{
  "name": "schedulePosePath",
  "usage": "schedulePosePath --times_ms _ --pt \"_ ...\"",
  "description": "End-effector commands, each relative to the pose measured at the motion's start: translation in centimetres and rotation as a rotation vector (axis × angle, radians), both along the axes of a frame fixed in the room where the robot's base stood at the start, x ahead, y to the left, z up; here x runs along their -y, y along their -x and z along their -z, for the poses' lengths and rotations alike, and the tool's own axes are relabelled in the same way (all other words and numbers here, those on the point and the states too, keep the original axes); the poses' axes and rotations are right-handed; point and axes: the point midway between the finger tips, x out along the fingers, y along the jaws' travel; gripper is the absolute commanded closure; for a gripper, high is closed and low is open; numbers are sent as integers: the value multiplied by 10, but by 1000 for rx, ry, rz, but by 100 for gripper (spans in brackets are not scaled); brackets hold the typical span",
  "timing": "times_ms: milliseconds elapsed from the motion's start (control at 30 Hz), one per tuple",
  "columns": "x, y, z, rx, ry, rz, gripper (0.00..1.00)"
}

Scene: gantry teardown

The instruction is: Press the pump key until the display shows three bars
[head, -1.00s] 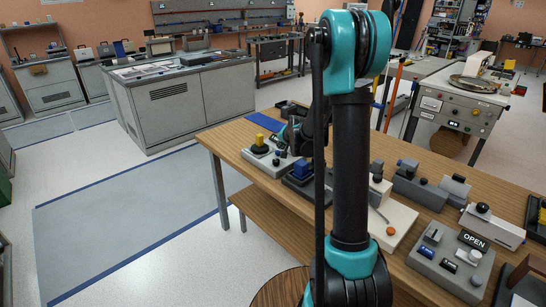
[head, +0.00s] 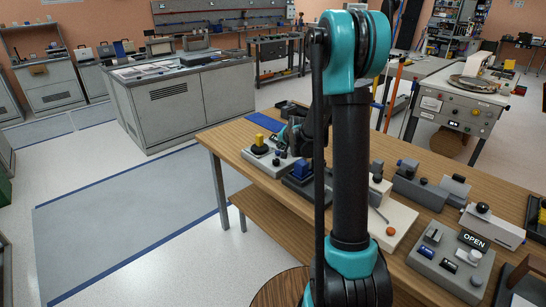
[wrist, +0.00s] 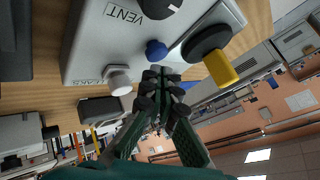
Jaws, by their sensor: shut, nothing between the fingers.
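A light grey panel box (wrist: 85,50) fills the upper left of the wrist view. It carries a dark knob by the word VENT, a blue button (wrist: 156,50), a white button (wrist: 119,78) and a black round knob with a yellow handle (wrist: 219,68). Which button is the pump key I cannot tell. My gripper (wrist: 160,82) is shut and empty, its tips close to the blue button; contact is unclear. In the head view the box (head: 258,160) stands at the table's far left end. A small dark display (head: 274,139) shows there, its bars too small to read.
More fixtures, and a grey box with an OPEN sign (head: 473,240), line the wooden table (head: 225,137). My arm hides part of the table. The floor to the left is clear.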

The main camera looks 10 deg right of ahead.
Motion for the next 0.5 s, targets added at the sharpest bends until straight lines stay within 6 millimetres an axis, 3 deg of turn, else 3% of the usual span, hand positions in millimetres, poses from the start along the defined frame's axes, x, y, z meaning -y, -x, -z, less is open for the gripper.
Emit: schedulePosePath --times_ms 500 --pt "0 0 7 0 0 0 100"
